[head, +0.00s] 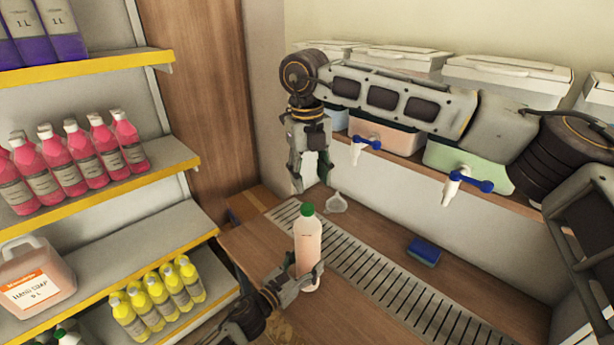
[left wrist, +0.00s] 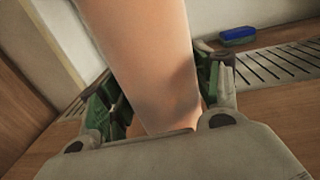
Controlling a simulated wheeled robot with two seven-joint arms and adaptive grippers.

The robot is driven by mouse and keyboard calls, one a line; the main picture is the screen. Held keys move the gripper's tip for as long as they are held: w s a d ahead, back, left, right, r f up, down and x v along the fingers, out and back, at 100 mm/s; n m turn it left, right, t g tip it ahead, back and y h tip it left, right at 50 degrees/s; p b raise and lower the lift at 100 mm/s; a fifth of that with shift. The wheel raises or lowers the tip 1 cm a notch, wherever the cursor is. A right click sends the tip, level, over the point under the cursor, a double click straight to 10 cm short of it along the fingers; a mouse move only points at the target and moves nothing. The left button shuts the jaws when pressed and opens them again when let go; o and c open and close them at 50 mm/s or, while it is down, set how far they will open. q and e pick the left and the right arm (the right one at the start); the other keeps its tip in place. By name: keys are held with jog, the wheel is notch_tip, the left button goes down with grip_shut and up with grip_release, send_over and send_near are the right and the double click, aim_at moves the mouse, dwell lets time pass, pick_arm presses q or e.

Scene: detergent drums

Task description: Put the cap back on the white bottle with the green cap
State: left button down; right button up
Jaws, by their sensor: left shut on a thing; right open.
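The bottle (head: 307,246) stands upright on the wooden counter; its lower body looks peach and its top whitish. The green cap (head: 307,208) sits at the bottle's top; I cannot tell whether it is fully seated. My left gripper (head: 304,281) is shut around the bottle's lower part. In the left wrist view the bottle (left wrist: 150,60) rises between the fingers of this gripper (left wrist: 165,110), and its top is out of frame. My right gripper (head: 310,178) is open and empty, pointing down above the cap, with a gap between them.
A slotted drain grate (head: 370,270) runs behind the bottle. A small funnel (head: 336,203) and a blue sponge (head: 424,252) lie nearby. Drums with blue-handled taps (head: 465,187) stand on a ledge behind. Shelves of pink bottles (head: 75,160) and yellow bottles (head: 157,297) are at left.

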aim_at(307, 207)
jog(key=n, duration=0.7)
jog(key=shift+s+a, duration=0.2)
jog(key=shift+a, duration=0.1)
jog(key=n, duration=0.6)
jog(key=shift+a, duration=0.1)
jog(key=shift+f, duration=0.15)
jog(key=shift+f, duration=3.95)
grip_shut()
